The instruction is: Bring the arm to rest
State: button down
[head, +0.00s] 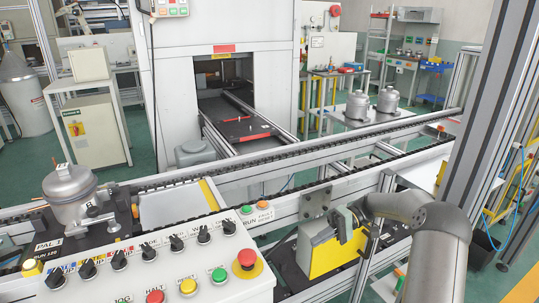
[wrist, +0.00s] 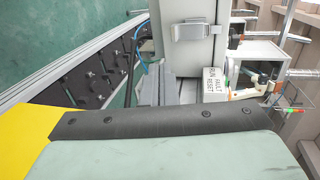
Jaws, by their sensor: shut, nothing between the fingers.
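My arm reaches in from the lower right of the head view, bent at a grey joint. My gripper (head: 345,222) is at its end, small and partly hidden by my own wrist, beside a grey bracket and just above a yellow-faced block (head: 331,256). It is shut with nothing seen in it. I cannot tell whether it touches the block. In the wrist view a pale surface with a dark bolted strip (wrist: 155,122) and a yellow patch (wrist: 22,128) fill the near part; the fingertips do not show there.
A control panel (head: 150,262) with knobs and buttons stands front left. A grey compressor (head: 72,193) sits on a pallet behind it. The conveyor rail (head: 290,150) crosses behind my arm. Two more compressors (head: 357,106) (head: 388,100) stand on a back table. An upright post (head: 485,110) rises at the right.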

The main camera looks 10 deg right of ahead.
jog(key=s+a+r+m+h+p, duration=0.1)
jog(key=s+a+r+h+p, duration=0.1)
jog(key=s+a+r+h, duration=0.3)
jog(key=s+a+r+m+h+p, duration=0.1)
jog(key=s+a+r+h, duration=0.25)
jog(key=s, duration=0.35)
jog(key=s+r+t+h+p, duration=0.1)
jog(key=s+t+h, duration=0.1)
jog(key=s, duration=0.7)
jog(key=s+d+r+m+t+h+p, duration=0.1)
jog(key=s+t+h+p, duration=0.1)
jog(key=s, duration=0.6)
jog(key=shift+s+d+r+m+t+h, duration=0.35)
jog(key=shift+t+h, duration=0.4)
jog(key=shift+t, duration=0.35)
